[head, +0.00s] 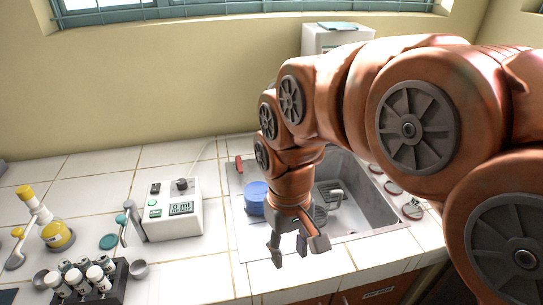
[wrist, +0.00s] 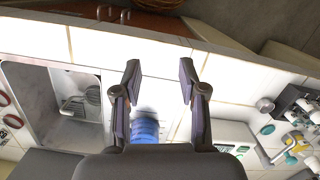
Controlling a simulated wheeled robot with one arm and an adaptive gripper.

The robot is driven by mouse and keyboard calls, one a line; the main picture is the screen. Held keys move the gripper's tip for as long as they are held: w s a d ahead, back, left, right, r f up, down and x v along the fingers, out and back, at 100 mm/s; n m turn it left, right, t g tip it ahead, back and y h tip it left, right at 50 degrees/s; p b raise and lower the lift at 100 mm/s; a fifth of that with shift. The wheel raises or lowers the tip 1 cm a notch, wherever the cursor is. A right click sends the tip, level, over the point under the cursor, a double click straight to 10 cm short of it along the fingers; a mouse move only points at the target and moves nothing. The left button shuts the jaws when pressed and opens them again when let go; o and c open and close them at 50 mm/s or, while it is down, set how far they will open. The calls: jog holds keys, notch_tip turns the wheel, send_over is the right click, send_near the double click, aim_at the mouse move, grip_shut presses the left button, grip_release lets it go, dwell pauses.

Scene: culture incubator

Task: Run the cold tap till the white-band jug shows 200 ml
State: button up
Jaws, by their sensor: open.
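My gripper (head: 297,250) hangs open and empty above the counter in front of the sink (head: 365,212). In the wrist view, its two fingers (wrist: 159,78) are wide apart with only white tile between the tips. A grey metal fitting (head: 334,194) shows inside the sink, partly behind my arm; I cannot tell if it is the tap. A white box (head: 176,213) left of the sink has a display that seems to read 0 ml. No white-band jug can be made out. Which part is the cold tap is unclear.
A blue round object (head: 255,198) stands at the sink's left edge, close behind my gripper. Several red-ringed parts (head: 412,209) line the sink's right side. A dark vial rack (head: 94,284) and a yellow-capped bottle (head: 57,235) stand left. The front tiles between are clear.

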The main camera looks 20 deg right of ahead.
jog(key=w+d+r+m+t+b, duration=0.1)
jog(key=w+d, duration=0.2)
jog(key=w, duration=1.2)
jog(key=w+d+r+b, duration=0.1)
jog(key=w+d+b, duration=0.15)
jog(key=w, duration=1.35)
jog(key=shift+m, duration=0.9)
jog(key=w+d+f, duration=0.1)
jog(key=w+d, duration=0.1)
jog(key=w+d+f, duration=0.2)
jog(key=w+d, duration=0.1)
jog(key=w+d+f, duration=0.1)
jog(key=w+d, duration=0.2)
jog(key=shift+w+f+b, duration=0.15)
jog(key=shift+f+b, duration=0.15)
jog(key=shift+w+d+f, duration=0.1)
jog(key=shift+d+f, duration=0.05)
jog(key=shift+f, duration=0.1)
jog(key=shift+f+p, duration=0.5)
jog(key=shift+f, duration=3.2)
grip_shut()
